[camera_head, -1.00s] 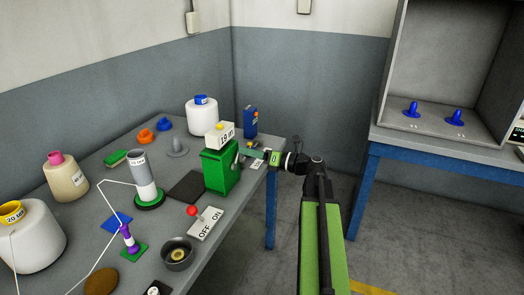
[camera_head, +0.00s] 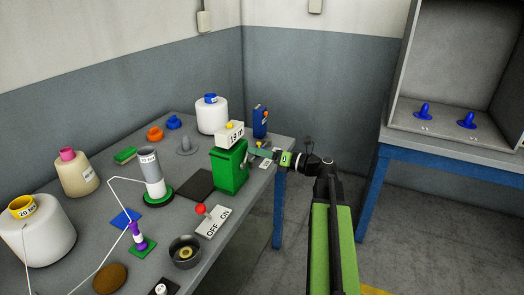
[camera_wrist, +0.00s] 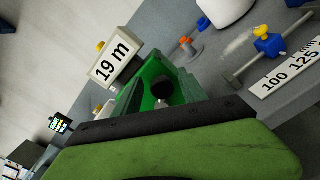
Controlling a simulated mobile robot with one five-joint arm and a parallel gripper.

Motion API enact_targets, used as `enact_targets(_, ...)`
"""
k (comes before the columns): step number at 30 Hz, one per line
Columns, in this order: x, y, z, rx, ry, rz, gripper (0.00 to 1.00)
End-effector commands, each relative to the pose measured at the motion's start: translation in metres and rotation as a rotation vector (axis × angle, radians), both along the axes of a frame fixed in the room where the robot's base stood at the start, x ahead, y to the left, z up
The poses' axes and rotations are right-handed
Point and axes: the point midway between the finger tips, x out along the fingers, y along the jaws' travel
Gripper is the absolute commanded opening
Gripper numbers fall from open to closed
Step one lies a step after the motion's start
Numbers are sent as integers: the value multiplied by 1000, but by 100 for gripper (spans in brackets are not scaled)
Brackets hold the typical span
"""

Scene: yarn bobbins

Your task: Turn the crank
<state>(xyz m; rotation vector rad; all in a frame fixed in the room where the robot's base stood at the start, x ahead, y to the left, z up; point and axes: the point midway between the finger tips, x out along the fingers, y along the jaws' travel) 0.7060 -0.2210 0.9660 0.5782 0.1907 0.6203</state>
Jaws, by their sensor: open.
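The green box (camera_head: 229,168) stands near the table's right edge, with a white counter (camera_head: 229,135) on top. A dark round knob (camera_wrist: 162,91), which looks like the crank's grip, shows in front of the green box (camera_wrist: 150,72) in the wrist view. My gripper (camera_head: 262,154) is at the box's right side, close to the crank. It is open. A green finger with a dark edge fills the bottom of the wrist view, just below the knob. The crank's arm is mostly hidden.
An OFF/ON switch plate (camera_head: 217,221) with a red knob lies in front of the box. A small ruler-like fixture (camera_wrist: 266,48) with a blue slider lies nearby. A dark mat (camera_head: 196,185) lies left.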

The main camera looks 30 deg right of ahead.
Motion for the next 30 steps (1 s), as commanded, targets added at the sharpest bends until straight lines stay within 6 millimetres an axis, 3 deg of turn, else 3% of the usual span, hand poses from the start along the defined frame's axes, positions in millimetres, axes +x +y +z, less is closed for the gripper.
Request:
enact_targets(18,-119,-89,0,0,0,-3,49)
enact_targets(24,-134,-101,0,0,-1,-1,49)
enact_targets(30,-136,-101,0,1,-1,0,49)
